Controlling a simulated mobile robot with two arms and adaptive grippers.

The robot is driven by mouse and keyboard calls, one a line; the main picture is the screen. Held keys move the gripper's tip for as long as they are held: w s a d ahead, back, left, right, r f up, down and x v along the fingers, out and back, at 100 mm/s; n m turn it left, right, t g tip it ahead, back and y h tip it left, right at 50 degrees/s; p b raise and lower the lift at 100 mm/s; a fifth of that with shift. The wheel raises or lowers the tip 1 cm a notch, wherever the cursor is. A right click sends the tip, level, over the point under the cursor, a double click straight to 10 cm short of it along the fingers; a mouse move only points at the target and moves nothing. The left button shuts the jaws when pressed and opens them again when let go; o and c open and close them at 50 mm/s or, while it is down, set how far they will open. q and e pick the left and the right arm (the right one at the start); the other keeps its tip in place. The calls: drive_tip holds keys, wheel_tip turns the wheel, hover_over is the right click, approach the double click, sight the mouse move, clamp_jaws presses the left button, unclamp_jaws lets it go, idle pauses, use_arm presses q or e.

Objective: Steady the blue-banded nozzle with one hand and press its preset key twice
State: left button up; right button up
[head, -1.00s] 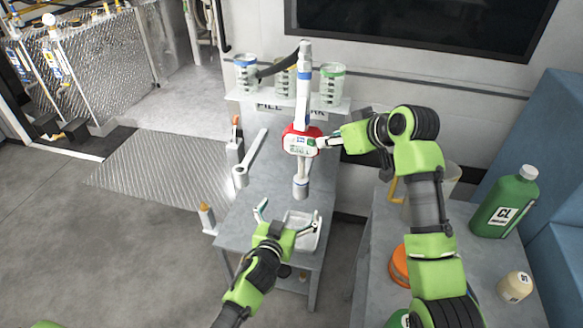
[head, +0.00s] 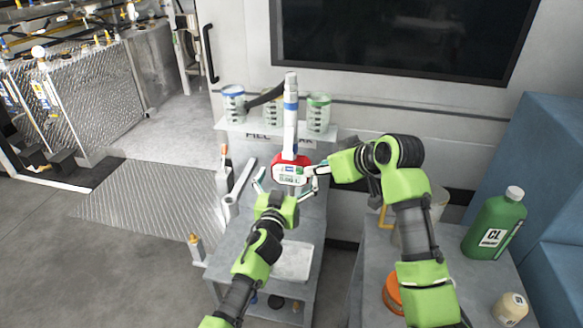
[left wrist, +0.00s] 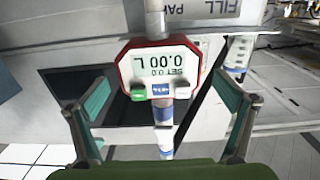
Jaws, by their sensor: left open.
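The blue-banded nozzle (head: 290,110) hangs upright at the work stand, with a blue ring near its top and a red-rimmed meter body (head: 290,170). In the left wrist view its meter face (left wrist: 160,66) appears upside down, reading 0.00 L and SET 0.0, with green, blue and pale keys along one edge. My left gripper (head: 287,180) is open, its fingers apart on either side of the nozzle just below the meter; no clear contact shows. My right gripper (head: 312,171) is at the meter's right side; its finger gap is too small to make out.
Several measuring cups, including a green-rimmed one (head: 318,112), stand on the shelf behind. A grey tray (head: 293,262) lies on the bench below. A green CL jug (head: 495,222) and a cream bottle (head: 510,309) stand on the right-hand table.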

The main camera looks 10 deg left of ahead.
sight(292, 166)
use_arm(q)
drive_tip(key=shift+w, duration=2.5)
drive_tip(key=c, duration=1.8)
drive_tip(key=shift+o, duration=0.2)
use_arm(e)
clamp_jaws()
